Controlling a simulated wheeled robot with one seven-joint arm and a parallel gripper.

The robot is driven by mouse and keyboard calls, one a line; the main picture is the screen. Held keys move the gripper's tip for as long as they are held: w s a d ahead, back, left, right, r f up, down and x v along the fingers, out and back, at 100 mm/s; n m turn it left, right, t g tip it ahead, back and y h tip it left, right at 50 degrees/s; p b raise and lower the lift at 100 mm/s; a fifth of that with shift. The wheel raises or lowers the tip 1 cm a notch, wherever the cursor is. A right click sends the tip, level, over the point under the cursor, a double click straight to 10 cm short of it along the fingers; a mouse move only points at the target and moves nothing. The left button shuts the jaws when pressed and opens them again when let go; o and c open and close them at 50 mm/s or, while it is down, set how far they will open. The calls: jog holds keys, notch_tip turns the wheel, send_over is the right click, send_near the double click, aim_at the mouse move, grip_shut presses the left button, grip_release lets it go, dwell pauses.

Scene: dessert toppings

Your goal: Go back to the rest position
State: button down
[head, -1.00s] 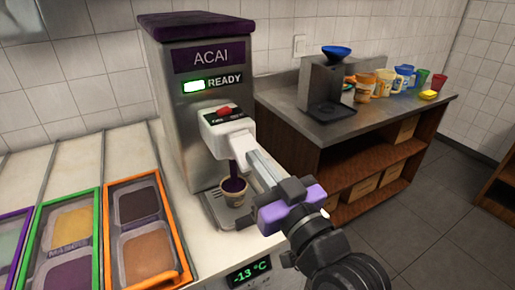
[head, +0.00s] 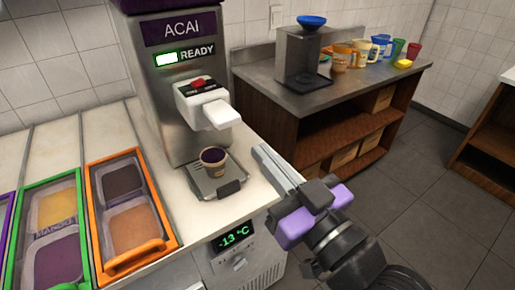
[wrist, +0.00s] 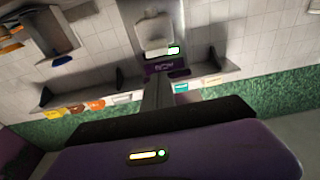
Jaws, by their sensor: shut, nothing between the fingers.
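My gripper (head: 268,160) is shut and empty in the head view, to the right of the acai machine (head: 180,95) and apart from it. A cup (head: 213,161) with dark purple filling stands upright on the machine's drip tray (head: 203,190), under the white dispensing head (head: 205,97). The machine's display reads READY, and no stream falls into the cup. In the wrist view my gripper's fingers (wrist: 157,95) point away toward a tiled wall, with no cup between them.
Topping trays with orange (head: 131,268) and green (head: 84,235) frames sit at the left. The grey floor (head: 420,180) at the right is open.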

dwell(0.5)
jog(key=s+d+f+m+t+h, duration=0.2)
jog(key=s+d+f+m+h, duration=0.15)
jog(key=d, duration=0.25)
jog(key=s+d+f+m+t+h, duration=0.2)
jog(key=s+d+f+m+h, duration=0.15)
jog(key=d, duration=0.35)
jog(key=s+d+f+g+h, duration=0.2)
jog(key=s+f, duration=0.5)
jog(key=s, duration=0.5)
jog(key=s+d+f+g+h, duration=0.2)
jog(key=s+f, duration=0.6)
jog(key=s, duration=0.4)
jog(key=shift+d+g, duration=0.7)
jog(key=shift+d, duration=0.35)
